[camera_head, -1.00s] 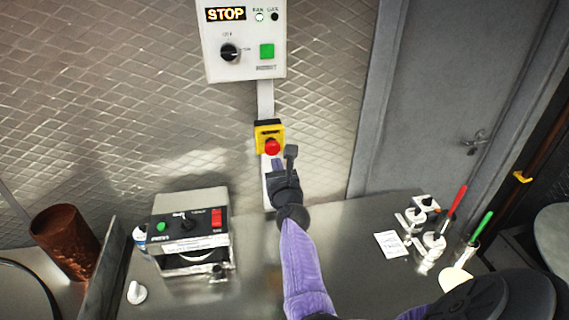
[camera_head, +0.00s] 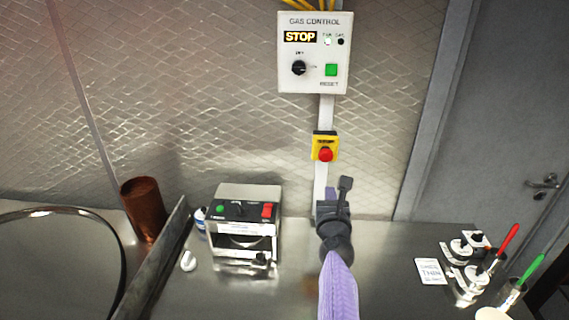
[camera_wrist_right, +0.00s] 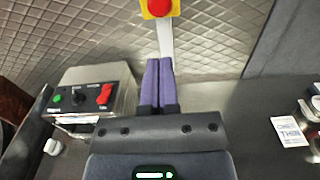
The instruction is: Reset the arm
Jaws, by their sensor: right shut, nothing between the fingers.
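My right gripper (camera_head: 331,193) is in front of the wall, below the yellow box with the red stop button (camera_head: 325,154), and apart from it. In the right wrist view its two purple fingers (camera_wrist_right: 158,82) are shut together with nothing between them. The red button also shows at the top of the right wrist view (camera_wrist_right: 159,6). My right arm comes up from the bottom of the head view in a purple sleeve. My left gripper is in neither view.
A gas control panel (camera_head: 314,60) reading STOP hangs above the button. A metal control box (camera_head: 247,230) stands left of my arm. A rusty cylinder (camera_head: 143,208) and a metal divider (camera_head: 160,262) are farther left. A door stands behind.

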